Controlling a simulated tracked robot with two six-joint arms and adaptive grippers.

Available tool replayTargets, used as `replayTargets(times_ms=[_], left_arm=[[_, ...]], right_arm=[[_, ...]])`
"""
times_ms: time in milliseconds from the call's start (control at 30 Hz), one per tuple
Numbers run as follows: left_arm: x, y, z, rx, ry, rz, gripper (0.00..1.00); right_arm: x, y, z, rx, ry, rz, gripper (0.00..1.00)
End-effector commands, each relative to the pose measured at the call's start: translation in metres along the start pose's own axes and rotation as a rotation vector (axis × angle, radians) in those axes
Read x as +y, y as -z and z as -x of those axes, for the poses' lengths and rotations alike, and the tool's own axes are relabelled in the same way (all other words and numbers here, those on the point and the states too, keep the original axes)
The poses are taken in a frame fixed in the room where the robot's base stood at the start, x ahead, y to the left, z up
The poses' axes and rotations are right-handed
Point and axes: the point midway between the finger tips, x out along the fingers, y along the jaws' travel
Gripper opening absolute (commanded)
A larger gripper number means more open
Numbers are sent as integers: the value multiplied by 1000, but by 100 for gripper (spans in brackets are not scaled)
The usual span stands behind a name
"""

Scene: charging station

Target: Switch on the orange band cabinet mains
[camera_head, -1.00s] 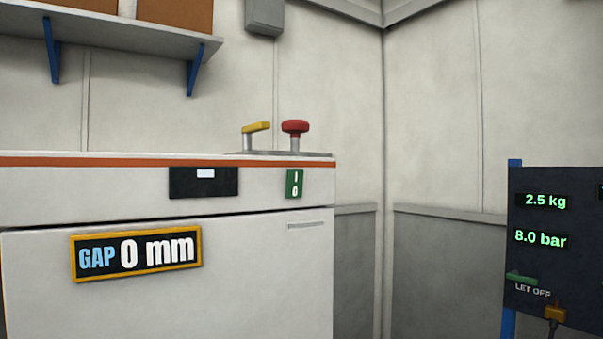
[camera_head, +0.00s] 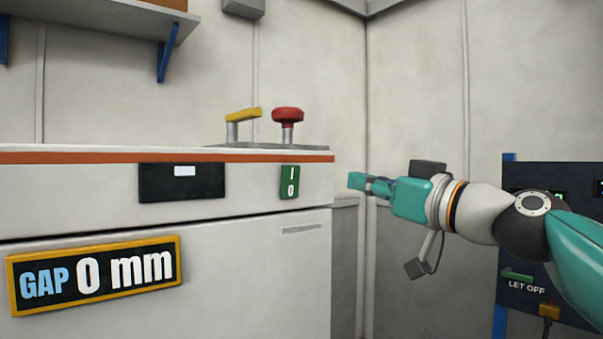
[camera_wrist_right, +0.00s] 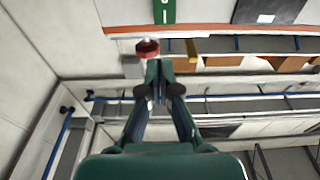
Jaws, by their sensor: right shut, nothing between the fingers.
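The white cabinet with an orange band (camera_head: 100,158) stands at the left and centre of the head view. A green rocker switch (camera_head: 290,182) marked I and O is on its front near the right end. It also shows at the top of the right wrist view (camera_wrist_right: 164,10). My right gripper (camera_head: 356,182) is shut and empty, to the right of the switch and apart from it in the head view. In the right wrist view its closed fingertips (camera_wrist_right: 159,66) point toward the switch, with a gap between. My left gripper is not in view.
A red mushroom knob (camera_head: 288,116) and a yellow lever (camera_head: 243,114) stand on the cabinet top. A black panel (camera_head: 182,182) is left of the switch. A sign (camera_head: 95,277) reads GAP 0 mm. A dark display panel (camera_head: 520,290) stands behind my right arm.

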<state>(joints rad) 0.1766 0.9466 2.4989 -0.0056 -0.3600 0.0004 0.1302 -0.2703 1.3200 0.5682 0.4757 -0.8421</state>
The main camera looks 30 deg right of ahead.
Motion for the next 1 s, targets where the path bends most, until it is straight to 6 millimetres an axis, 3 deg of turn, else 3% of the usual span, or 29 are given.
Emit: replayTargets(times_ms=[267, 467, 1000], left_arm=[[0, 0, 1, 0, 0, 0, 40], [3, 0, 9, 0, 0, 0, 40], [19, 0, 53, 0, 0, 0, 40]], right_arm=[[0, -1, -3, -2, 0, -2, 0], [-1, 0, -20, -5, 3, -3, 0], [-1, 1, -122, -6, 3, -4, 0]])
